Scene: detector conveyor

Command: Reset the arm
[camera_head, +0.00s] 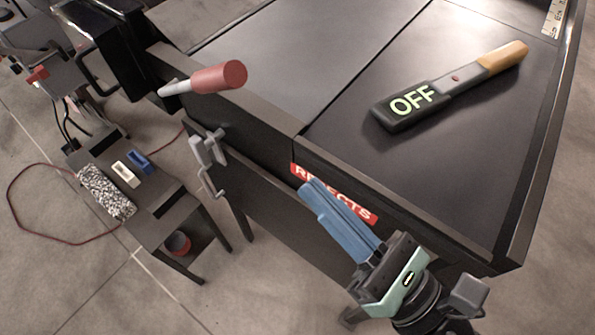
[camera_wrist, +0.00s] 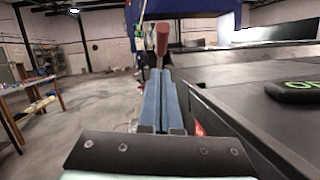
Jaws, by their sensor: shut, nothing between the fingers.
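My gripper (camera_head: 304,186) is in the lower middle of the head view, beside the front wall of the conveyor (camera_head: 420,235), over the red "REJECTS" label. Its blue fingers are together with nothing between them. In the wrist view the shut fingers (camera_wrist: 160,75) point forward along the conveyor's side, toward a red-handled lever (camera_wrist: 162,38). The same lever (camera_head: 218,77) sticks out from the conveyor's side at the upper left of the head view, apart from my gripper.
A detector wand (camera_head: 405,105) reading "OFF" lies on the conveyor's dark top. A small dark stand (camera_head: 170,230) at left holds a speckled block (camera_head: 105,192), a white piece and a blue piece. A red cable lies on the floor. A workbench (camera_wrist: 30,85) stands far left.

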